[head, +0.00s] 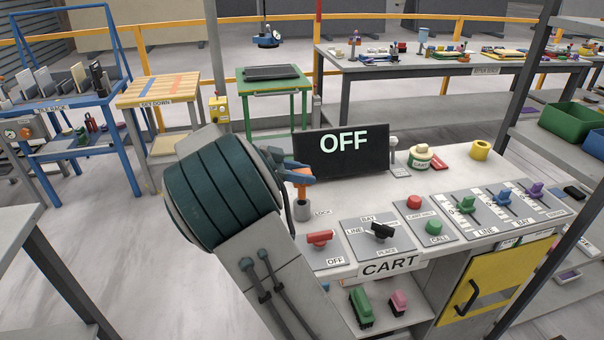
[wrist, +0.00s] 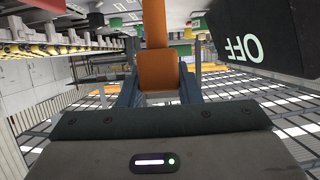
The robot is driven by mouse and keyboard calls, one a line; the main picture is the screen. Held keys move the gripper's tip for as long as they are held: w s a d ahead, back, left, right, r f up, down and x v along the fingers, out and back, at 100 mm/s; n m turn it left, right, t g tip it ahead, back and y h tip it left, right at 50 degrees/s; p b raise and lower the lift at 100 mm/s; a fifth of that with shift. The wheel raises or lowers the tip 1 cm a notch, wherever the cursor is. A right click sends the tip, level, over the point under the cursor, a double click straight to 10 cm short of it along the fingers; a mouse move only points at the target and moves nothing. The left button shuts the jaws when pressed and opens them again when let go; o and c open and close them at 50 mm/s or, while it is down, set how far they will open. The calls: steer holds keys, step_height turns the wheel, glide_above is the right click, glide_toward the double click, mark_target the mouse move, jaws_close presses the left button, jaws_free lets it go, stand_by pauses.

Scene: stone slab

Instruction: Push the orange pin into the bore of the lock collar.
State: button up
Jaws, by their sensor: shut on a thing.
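My gripper (head: 296,170) is shut on the orange pin (head: 301,189), near the pin's wider head. In the wrist view the pin (wrist: 160,74) stands between my two blue fingers (wrist: 160,90). The lock collar (head: 302,211) is a short grey cylinder on the cart top, beside the LOCK label. The pin points down over the collar, and its lower end meets the collar's top in the head view. I cannot tell whether the tip is inside the bore, which is hidden. The collar is not clearly visible in the wrist view.
A black screen reading OFF (head: 341,152) stands just right of and behind my gripper. A red switch (head: 319,238) and a black selector (head: 381,232) sit in front on the cart (head: 448,176).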

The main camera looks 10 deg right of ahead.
mark_target(301, 198)
steer(key=shift+f+b, duration=2.65)
steer(key=shift+f, duration=0.3)
steer(key=o, duration=1.2)
steer(key=shift+a+r, duration=0.1)
steer(key=v, duration=1.3)
steer(key=shift+a, duration=0.3)
